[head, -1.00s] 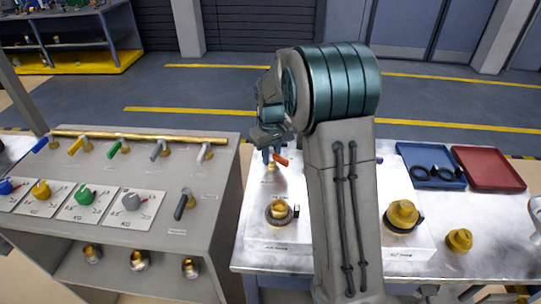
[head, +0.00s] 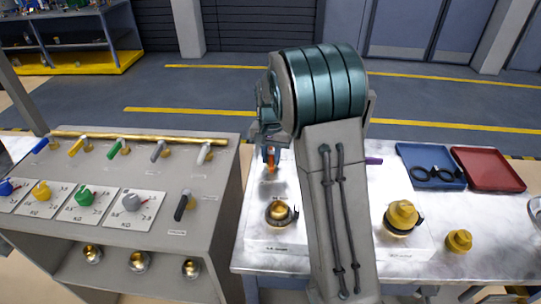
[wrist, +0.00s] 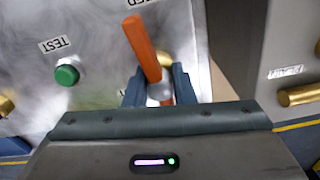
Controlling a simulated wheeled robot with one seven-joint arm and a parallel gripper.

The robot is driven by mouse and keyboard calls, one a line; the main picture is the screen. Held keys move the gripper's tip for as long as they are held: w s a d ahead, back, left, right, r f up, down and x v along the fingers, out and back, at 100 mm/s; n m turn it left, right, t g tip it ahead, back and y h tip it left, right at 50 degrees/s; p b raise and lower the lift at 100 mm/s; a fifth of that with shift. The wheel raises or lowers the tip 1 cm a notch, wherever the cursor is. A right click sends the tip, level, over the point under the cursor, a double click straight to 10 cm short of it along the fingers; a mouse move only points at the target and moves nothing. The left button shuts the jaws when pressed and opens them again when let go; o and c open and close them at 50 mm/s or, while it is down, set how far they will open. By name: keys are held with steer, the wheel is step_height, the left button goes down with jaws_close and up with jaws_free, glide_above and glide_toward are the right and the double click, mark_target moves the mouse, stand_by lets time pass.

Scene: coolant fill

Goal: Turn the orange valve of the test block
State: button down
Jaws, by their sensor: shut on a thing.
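The orange valve handle (wrist: 145,50) runs between my gripper's two blue fingers in the wrist view, and a silver pivot shows just beside them. My gripper (wrist: 157,83) is shut on this handle. In the head view the orange handle (head: 270,164) is a small piece just below my gripper (head: 270,152), pointing toward the front. The test block (head: 262,243) is the pale block at the left end of the marble table. My arm hides part of the block and the table behind it.
A green button (wrist: 67,75) sits beside a TEST label in the wrist view. A brass-capped neck (head: 282,212) stands in front of the valve. A grey console (head: 215,150) with several levers stands left. Blue (head: 412,152) and red (head: 490,168) trays lie at right.

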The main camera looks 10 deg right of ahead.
mark_target(271, 152)
steer(key=shift+w+r+m, duration=0.1)
steer(key=shift+m, duration=0.3)
steer(key=c, duration=1.2)
jaws_free()
step_height(271, 152, up, 14)
